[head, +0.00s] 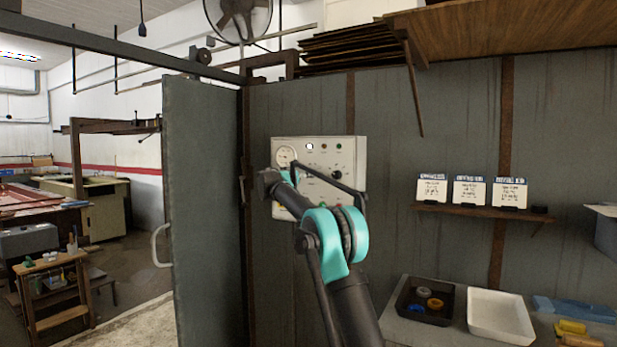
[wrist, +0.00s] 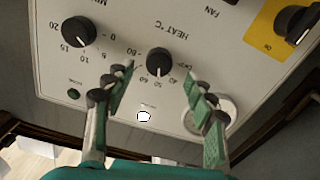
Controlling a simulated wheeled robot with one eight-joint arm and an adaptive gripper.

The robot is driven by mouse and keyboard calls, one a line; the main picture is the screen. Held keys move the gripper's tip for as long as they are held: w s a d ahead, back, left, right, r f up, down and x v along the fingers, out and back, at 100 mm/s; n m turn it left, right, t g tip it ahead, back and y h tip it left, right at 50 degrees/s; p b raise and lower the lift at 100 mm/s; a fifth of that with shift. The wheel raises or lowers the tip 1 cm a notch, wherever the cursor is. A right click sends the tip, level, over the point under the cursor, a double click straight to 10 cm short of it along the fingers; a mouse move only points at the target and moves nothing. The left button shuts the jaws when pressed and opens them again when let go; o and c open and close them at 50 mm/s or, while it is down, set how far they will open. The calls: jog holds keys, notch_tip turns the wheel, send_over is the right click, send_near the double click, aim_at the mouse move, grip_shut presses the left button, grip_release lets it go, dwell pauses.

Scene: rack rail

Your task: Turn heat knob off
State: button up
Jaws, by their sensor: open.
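The heat knob (wrist: 159,62) is a round black knob below the "HEAT °C" label on a pale control panel (head: 350,150); the wrist view shows the panel face (wrist: 120,50) upside down. My gripper (wrist: 160,88) is open and empty. Its two green-padded fingers lie on either side of the heat knob in the wrist view, seemingly short of it; contact is not visible. In the head view my arm covers the panel's lower part, including the heat knob and the fingertips.
A minutes-type knob (wrist: 78,30) sits left of the heat knob, and a black switch on a yellow plate (wrist: 270,30) is at right. A round gauge (head: 285,157) is on the panel. An open door (head: 205,200) stands left; a shelf with cards (head: 480,208) hangs right.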

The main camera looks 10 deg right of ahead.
jog(key=shift+x, duration=2.2)
jog(key=c, duration=1.2)
jog(key=shift+o, duration=0.2)
